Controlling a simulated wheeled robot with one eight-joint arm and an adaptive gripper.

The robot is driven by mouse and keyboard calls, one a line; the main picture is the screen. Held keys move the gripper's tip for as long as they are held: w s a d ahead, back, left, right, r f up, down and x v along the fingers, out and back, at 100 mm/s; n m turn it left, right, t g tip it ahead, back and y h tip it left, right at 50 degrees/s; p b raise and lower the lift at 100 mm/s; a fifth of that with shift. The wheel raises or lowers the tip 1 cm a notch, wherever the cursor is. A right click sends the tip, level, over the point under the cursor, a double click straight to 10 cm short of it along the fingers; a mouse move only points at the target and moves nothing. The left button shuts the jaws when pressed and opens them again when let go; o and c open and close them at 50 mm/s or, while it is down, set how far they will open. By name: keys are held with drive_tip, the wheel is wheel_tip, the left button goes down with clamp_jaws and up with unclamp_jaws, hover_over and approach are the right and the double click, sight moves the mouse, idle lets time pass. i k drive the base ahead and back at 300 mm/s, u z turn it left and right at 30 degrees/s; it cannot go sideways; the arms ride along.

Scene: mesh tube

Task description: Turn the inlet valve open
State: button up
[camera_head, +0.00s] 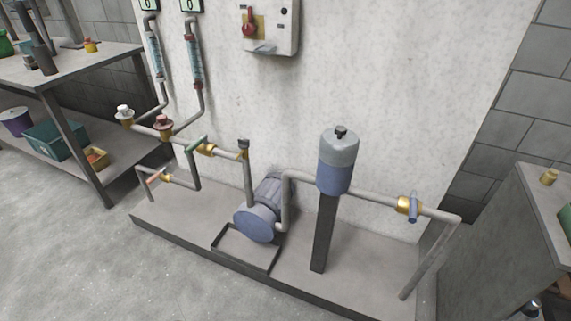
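Several valves sit on the grey pipework, and no readable label marks one as the inlet valve. A brass valve with a green lever (197,143) is left of the pump, its lever slanting up to the right. A brass valve with a blue handle (414,205) is on the right pipe, its handle near upright across the pipe. A small low valve with an orange-red lever (154,179) is at the far left. A white knob (123,111) and a reddish-brown knob (163,122) top brass fittings on the upper pipe. My gripper is not in view.
A blue-grey pump (259,219) and a blue canister (338,161) on a dark post stand on a raised plinth (340,287). A control box with a red switch (271,27) hangs on the wall. Benches flank the plinth. The floor (90,265) in front is clear.

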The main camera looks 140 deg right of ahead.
sight(413, 208)
drive_tip(key=z, duration=5.05)
